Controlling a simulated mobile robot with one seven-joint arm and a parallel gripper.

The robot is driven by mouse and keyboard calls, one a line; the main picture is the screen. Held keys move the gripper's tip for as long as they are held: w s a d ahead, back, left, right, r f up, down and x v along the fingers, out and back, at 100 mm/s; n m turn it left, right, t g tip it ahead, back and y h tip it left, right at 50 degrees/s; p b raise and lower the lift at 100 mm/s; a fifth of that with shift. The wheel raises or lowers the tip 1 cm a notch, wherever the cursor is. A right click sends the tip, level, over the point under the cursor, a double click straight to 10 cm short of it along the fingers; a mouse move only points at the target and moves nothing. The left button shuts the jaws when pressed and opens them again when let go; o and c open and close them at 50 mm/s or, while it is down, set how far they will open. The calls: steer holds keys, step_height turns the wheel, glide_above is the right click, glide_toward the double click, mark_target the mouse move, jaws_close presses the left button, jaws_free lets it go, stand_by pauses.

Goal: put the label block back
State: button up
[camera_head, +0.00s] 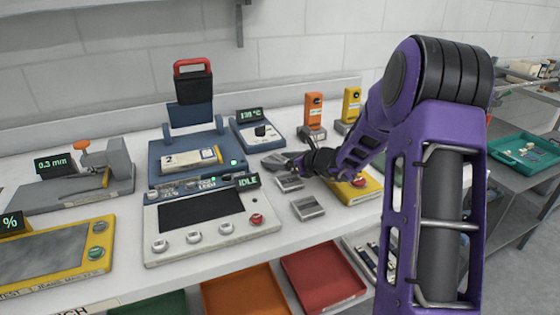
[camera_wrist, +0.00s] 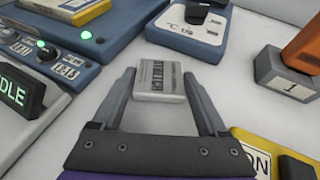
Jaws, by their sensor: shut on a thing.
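The label block (camera_wrist: 162,80) is a small pale block with dark printed lettering on top. It sits between the fingertips of my gripper (camera_wrist: 161,82) in the wrist view, with a finger against each side. In the head view my gripper (camera_head: 275,163) is over the white bench, right of the blue device with the IDLE display. The block is hard to make out there. I cannot tell whether it touches the bench or hangs just above it.
A blue temperature unit (camera_head: 262,134) stands behind my gripper. Orange (camera_head: 313,110) and yellow (camera_head: 351,105) uprights stand back right. Two small grey metal blocks (camera_head: 289,183) (camera_head: 307,207) lie in front. A yellow box with a red button (camera_head: 357,184) is close by on the right.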

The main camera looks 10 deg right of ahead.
steer(key=shift+s+f+b, duration=0.15)
steer(key=shift+f+b, duration=0.2)
steer(key=shift+f, duration=0.3)
steer(key=o, duration=1.5)
steer(key=shift+s+f, duration=0.1)
steer(key=shift+f, duration=0.15)
steer(key=shift+c, duration=0.2)
steer(key=shift+r, duration=0.25)
steer(key=v, duration=0.4)
steer(key=p+v, duration=0.1)
steer(key=v, duration=0.3)
steer(key=r+p+v, duration=0.1)
steer(key=v, duration=0.3)
steer(key=shift+w+r, duration=0.1)
steer(key=shift+w, duration=0.1)
